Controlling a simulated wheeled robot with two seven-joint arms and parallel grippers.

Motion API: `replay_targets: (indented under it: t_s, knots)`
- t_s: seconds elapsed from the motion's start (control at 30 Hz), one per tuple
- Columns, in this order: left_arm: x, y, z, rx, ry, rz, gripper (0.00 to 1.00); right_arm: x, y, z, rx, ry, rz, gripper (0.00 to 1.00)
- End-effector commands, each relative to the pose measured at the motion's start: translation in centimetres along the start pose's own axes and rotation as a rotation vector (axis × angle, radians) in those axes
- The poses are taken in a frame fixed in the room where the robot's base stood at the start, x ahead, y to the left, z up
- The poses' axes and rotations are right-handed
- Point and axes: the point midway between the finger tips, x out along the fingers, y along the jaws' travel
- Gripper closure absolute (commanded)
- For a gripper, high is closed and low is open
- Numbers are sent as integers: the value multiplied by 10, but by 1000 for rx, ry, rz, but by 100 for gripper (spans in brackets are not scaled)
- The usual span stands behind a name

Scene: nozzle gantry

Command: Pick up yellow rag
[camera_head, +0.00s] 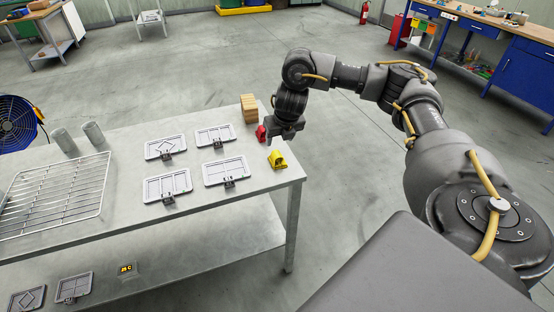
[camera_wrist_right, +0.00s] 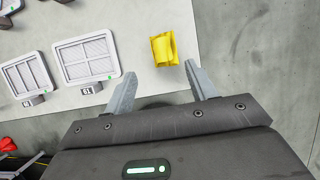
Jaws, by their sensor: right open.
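The yellow rag (camera_head: 277,159) lies crumpled on the grey metal table (camera_head: 110,145), near its right end. In the right wrist view the yellow rag (camera_wrist_right: 164,49) sits beyond the fingertips, close to the table edge. My right gripper (camera_head: 287,128) hangs over the right edge of the table, behind the rag in the head view. In the right wrist view its two fingers (camera_wrist_right: 157,70) are spread apart with nothing between them, and the rag lies ahead, nearer the right finger. My left gripper is not in view.
A red rag (camera_head: 262,133) and a wooden block stack (camera_head: 249,108) stand close behind the yellow rag. Several grey framed plates, including one plate (camera_head: 226,171), lie to its left. A wire rack (camera_head: 55,193) and two grey cylinders (camera_head: 93,132) are farther left. Open floor lies right of the table.

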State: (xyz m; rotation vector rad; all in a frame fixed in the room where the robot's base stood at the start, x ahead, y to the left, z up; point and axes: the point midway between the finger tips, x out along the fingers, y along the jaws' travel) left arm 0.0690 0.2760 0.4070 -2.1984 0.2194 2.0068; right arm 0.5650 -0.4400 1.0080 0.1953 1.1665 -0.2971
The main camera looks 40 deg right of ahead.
Motion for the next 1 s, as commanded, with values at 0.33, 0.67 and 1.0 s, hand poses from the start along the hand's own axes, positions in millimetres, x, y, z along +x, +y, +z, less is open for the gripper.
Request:
replay_targets:
  t_s: [0.33,0.67,1.0]
  knots:
    - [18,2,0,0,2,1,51,50,0,-2,3,2,1,44]
    - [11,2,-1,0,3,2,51,64,-3,-4,2,5,-1,44]
    - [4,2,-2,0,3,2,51,104,-6,-8,2,1,1,44]
